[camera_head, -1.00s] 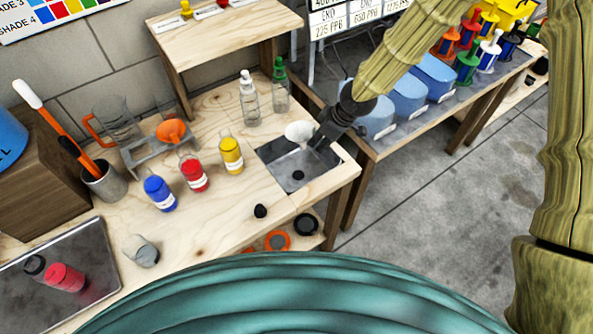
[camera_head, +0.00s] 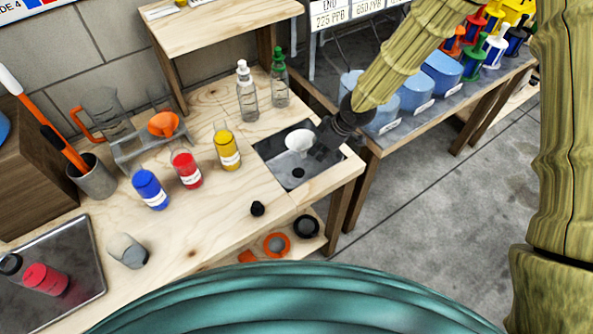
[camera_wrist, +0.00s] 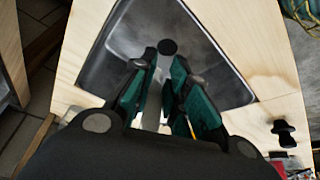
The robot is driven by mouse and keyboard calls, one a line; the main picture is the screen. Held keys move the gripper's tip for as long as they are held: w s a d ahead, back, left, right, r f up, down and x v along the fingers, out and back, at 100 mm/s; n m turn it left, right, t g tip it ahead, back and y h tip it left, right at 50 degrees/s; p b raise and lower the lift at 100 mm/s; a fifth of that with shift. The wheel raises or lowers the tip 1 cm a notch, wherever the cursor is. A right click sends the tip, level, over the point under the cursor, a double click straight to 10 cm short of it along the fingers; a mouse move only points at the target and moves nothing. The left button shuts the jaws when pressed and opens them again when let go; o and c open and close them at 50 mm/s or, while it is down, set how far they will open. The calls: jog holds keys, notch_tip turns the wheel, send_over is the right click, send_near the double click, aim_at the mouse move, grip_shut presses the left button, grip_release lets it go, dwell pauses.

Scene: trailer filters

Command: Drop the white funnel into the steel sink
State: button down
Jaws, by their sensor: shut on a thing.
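The white funnel (camera_head: 299,141) is at my gripper (camera_head: 322,146) over the steel sink (camera_head: 272,156) in the head view. My gripper is shut on it, at the funnel's right side. The sink is a square steel basin set in the wooden bench, with a dark round drain (camera_head: 298,172). In the wrist view, the fingers (camera_wrist: 160,95) point into the sink (camera_wrist: 212,58), with the drain (camera_wrist: 168,47) just beyond the tips. A pale strip shows between the fingers; most of the funnel is hidden there.
A yellow bottle (camera_head: 227,151), a red bottle (camera_head: 186,170) and a blue bottle (camera_head: 150,189) stand left of the sink. Two clear bottles, one green-capped (camera_head: 279,80), stand behind it. A black stopper (camera_head: 257,208) lies in front. Blue containers (camera_head: 414,94) are on the right bench.

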jog(key=shift+f, duration=0.35)
jog(key=c, duration=1.3)
grip_release()
jog(key=shift+r, duration=0.1)
jog(key=v, duration=1.2)
